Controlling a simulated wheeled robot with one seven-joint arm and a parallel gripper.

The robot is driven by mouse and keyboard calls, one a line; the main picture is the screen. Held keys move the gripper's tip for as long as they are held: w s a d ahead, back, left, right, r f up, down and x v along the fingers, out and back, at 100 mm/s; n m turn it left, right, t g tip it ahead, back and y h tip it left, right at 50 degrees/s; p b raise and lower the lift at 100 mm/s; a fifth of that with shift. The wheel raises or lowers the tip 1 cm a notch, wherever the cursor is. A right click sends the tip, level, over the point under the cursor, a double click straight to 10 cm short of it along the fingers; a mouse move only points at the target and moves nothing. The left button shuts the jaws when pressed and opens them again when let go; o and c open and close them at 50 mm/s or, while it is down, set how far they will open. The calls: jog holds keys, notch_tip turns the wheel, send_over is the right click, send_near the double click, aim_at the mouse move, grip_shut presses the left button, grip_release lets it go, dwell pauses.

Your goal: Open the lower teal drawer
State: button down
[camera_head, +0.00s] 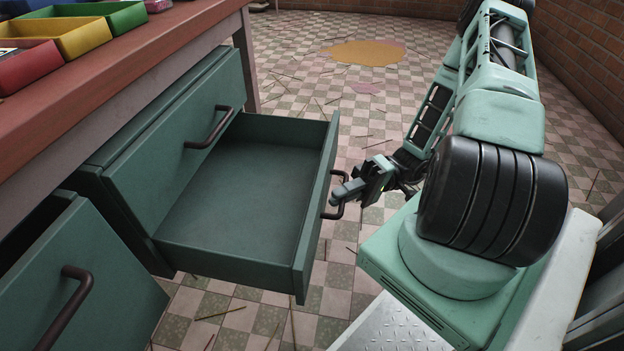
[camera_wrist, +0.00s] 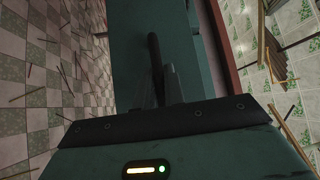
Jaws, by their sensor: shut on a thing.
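The lower teal drawer (camera_head: 238,190) stands pulled well out of the cabinet in the head view, and its inside looks empty. Its dark bar handle (camera_head: 333,196) is on the front panel. My gripper (camera_head: 346,191) is at this handle and shut on it. In the wrist view the handle (camera_wrist: 155,60) runs up between my gripper's fingers (camera_wrist: 160,85), in front of the teal drawer front (camera_wrist: 128,65). The finger tips are partly hidden in both views.
The upper drawer (camera_head: 175,150) above is shut or nearly so. Another teal drawer (camera_head: 70,290) sticks out at lower left. Coloured trays (camera_head: 85,38) sit on the red-brown tabletop (camera_head: 150,50).

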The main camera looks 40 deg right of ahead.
jog(key=shift+s+d, duration=0.65)
jog(key=shift+s, duration=0.15)
jog(key=c, duration=1.5)
grip_release()
jog(key=shift+d, duration=0.1)
jog(key=p+v, duration=0.3)
jog(key=v, duration=1.4)
jog(key=shift+d, duration=0.15)
